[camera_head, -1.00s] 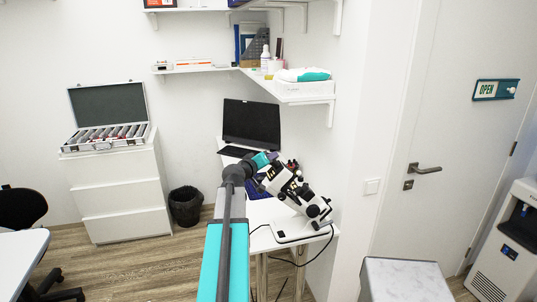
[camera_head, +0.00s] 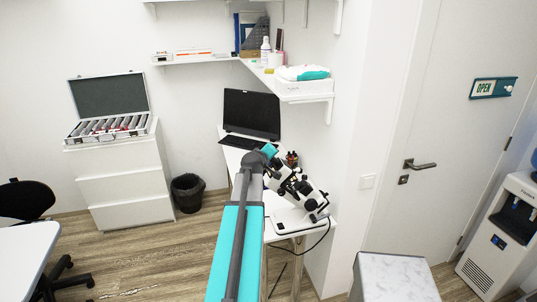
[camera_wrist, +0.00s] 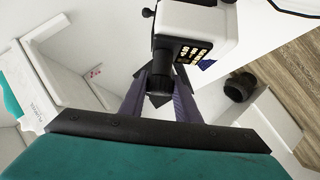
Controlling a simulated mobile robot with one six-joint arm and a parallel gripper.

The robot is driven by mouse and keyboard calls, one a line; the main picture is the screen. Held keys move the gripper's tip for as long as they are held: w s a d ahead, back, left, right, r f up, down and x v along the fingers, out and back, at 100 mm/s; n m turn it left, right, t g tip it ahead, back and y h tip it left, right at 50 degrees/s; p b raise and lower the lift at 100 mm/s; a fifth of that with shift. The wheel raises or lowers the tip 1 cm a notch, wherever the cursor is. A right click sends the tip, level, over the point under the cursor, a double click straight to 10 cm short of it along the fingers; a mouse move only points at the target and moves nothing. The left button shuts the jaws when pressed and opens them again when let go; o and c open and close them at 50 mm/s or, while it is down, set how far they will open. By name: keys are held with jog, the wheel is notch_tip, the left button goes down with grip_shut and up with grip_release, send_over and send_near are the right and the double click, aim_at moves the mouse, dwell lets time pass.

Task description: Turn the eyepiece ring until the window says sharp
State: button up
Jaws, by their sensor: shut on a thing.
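The white and black microscope (camera_head: 300,192) stands on the white desk (camera_head: 277,236) in the head view, its eyepiece end tilted up toward my arm. In the wrist view its white head (camera_wrist: 196,24) is at the top. The black eyepiece ring (camera_wrist: 159,76) sits between the two purple fingers of my gripper (camera_wrist: 160,98), which is shut on it. A small dark panel with pale yellow marks (camera_wrist: 189,54) shows on the head beside the ring. I cannot read its words. In the head view my arm hides most of the gripper.
An open laptop (camera_head: 252,115) stands behind the microscope. A shelf (camera_head: 305,97) with a white box juts out above the desk. A black cable (camera_head: 318,240) hangs from the desk's front. A grey-topped cabinet (camera_head: 395,278) stands at the lower right.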

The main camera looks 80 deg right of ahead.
jog(key=shift+d+r+n+t+y, duration=0.15)
jog(key=shift+n+t+y, duration=1.05)
jog(key=shift+n+y, duration=0.65)
jog(key=shift+n+t+y, duration=0.4)
jog(key=shift+n+y, duration=0.55)
jog(key=shift+n, duration=0.4)
jog(key=o, duration=1)
jog(key=shift+o, duration=0.2)
jog(key=shift+a, duration=0.2)
jog(key=b+v, duration=0.4)
jog(key=v, duration=0.9)
jog(key=shift+s+r+b, duration=0.2)
jog(key=shift+b, duration=0.2)
jog(key=shift+a, duration=0.1)
